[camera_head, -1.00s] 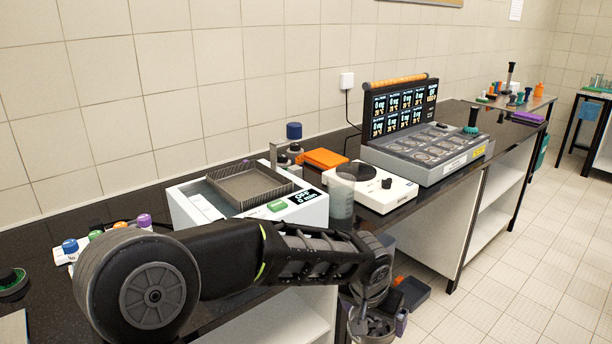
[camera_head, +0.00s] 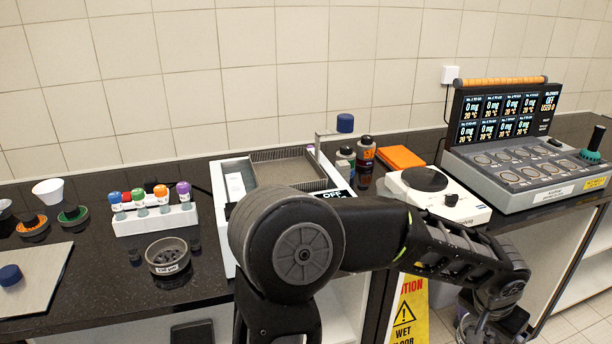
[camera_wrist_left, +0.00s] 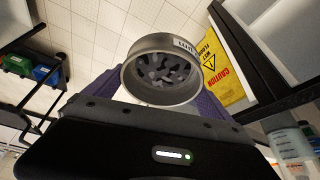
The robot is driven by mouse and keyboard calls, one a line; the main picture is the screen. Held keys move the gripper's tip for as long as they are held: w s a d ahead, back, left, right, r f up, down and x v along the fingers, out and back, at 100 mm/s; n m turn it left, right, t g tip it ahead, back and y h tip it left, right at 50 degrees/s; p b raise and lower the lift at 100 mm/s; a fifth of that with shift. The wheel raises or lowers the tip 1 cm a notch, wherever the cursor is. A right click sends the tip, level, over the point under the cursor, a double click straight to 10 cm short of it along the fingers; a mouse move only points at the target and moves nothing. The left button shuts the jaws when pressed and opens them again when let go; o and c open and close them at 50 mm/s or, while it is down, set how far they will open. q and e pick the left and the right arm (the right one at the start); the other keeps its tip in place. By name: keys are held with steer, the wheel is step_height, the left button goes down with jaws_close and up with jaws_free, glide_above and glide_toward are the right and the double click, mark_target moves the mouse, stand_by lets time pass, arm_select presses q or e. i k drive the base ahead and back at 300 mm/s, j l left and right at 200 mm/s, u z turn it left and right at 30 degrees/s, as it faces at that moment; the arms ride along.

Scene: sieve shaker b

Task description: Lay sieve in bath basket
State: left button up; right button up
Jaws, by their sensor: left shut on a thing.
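A round grey metal sieve (camera_wrist_left: 165,98) with a label and dark lumps inside is between the purple fingers of my left gripper (camera_wrist_left: 158,92) in the left wrist view. The gripper is shut on it. In the head view my left gripper (camera_head: 490,318) is low at the right, in front of the bench edge, with the sieve partly cut off by the frame. The white bath (camera_head: 232,188) stands on the bench, up and left of the gripper. Its mesh basket (camera_head: 318,157) looks empty; my arm hides the bath's front. My right gripper is out of view.
A labelled bowl with dark lumps (camera_head: 168,262) and a rack of coloured-cap vials (camera_head: 155,222) are left of the bath. Bottles (camera_head: 365,155), a hotplate (camera_head: 465,208) and a grey console (camera_head: 510,175) are to its right. A yellow wet-floor sign (camera_head: 408,312) stands below.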

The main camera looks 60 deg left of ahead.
mark_target(289, 181)
steer(key=u, duration=1)
